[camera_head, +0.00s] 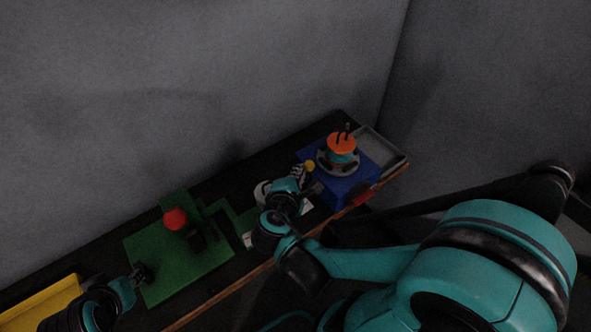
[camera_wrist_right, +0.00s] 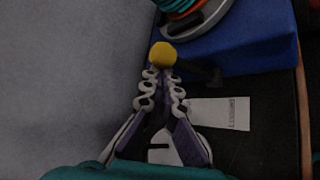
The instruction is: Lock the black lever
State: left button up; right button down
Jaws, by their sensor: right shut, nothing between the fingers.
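A black lever-like piece (camera_wrist_right: 205,72) sits at the edge of the blue block (camera_wrist_right: 245,50) in the right wrist view. A yellow knob (camera_wrist_right: 162,54) is at its left end; whether the two are joined is not clear. My right gripper (camera_wrist_right: 165,76) is shut and empty, its fingertips right at the yellow knob, touching or nearly so. In the head view the yellow knob (camera_head: 309,166) shows beside the blue block (camera_head: 345,190), with my right gripper (camera_head: 301,176) against it. My left gripper (camera_head: 144,273) is dark and small at the green board's left edge.
An orange and teal round device (camera_head: 341,147) stands on the blue block. A green board (camera_head: 160,265) with a red knob (camera_head: 175,218) lies left. A yellow tray (camera_head: 45,305) is at far left, a grey tray (camera_head: 383,148) at far right. A grey wall is behind.

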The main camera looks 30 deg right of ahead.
pick_arm(q)
jog(key=shift+r, duration=0.15)
pick_arm(e)
jog(key=shift+s+d+r, duration=0.1)
jog(key=shift+s+r, duration=0.05)
jog(key=shift+s, duration=0.7)
pick_arm(q)
jog(key=shift+r, duration=0.1)
